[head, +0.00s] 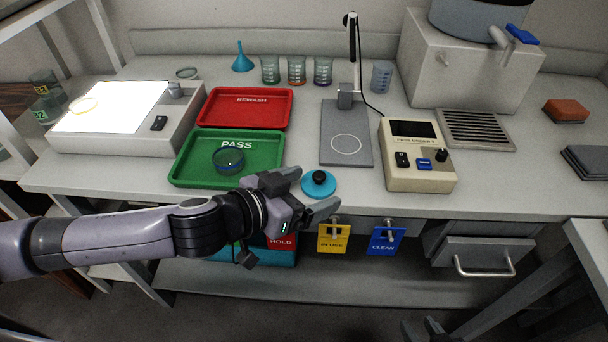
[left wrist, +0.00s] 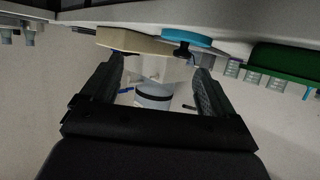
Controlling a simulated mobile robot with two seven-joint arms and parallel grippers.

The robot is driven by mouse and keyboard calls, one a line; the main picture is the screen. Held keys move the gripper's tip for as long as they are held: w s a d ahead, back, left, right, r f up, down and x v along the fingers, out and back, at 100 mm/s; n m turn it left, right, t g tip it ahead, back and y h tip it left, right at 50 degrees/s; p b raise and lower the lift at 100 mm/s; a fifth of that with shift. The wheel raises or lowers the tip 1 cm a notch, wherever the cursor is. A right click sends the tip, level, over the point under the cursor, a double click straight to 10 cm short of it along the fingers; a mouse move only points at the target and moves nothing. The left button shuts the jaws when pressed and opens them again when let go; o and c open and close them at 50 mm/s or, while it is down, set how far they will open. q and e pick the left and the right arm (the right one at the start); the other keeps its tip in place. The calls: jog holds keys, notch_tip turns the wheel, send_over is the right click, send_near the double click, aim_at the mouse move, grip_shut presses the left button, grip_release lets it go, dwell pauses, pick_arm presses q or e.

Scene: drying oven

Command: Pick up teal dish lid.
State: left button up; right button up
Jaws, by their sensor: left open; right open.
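The teal dish lid (head: 326,191) lies on the bench near its front edge, with a black knob on top. It also shows in the left wrist view (left wrist: 187,36), beyond the fingertips and nearer the right finger. My left gripper (head: 314,191) is open and empty, with its two fingers spread on either side of the lid in the head view. Whether the fingers touch the lid cannot be told. My right gripper (head: 424,328) shows only partly at the bottom edge of the head view, with its fingers apart and away from the lid.
The green PASS tray (head: 190,173) holds a glass dish (head: 228,160) left of the lid. The red REWASH tray (head: 216,111) lies behind it. A grey stand base (head: 343,122) and a beige device (head: 417,176) stand to the right. Yellow and blue tags hang below the bench edge.

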aim_at(316, 177)
pick_arm(q)
jog(key=shift+y, duration=0.4)
jog(key=shift+w+d+f, duration=0.3)
jog(key=shift+w+f, duration=0.2)
jog(key=shift+w, duration=0.5)
jog(key=shift+w+d+f, duration=0.35)
jog(key=shift+w+f, duration=0.15)
jog(key=shift+w, duration=0.55)
jog(key=shift+w+d+f, duration=0.3)
jog(key=shift+w+f, duration=0.2)
jog(key=shift+w, duration=0.5)
jog(key=c, duration=0.9)
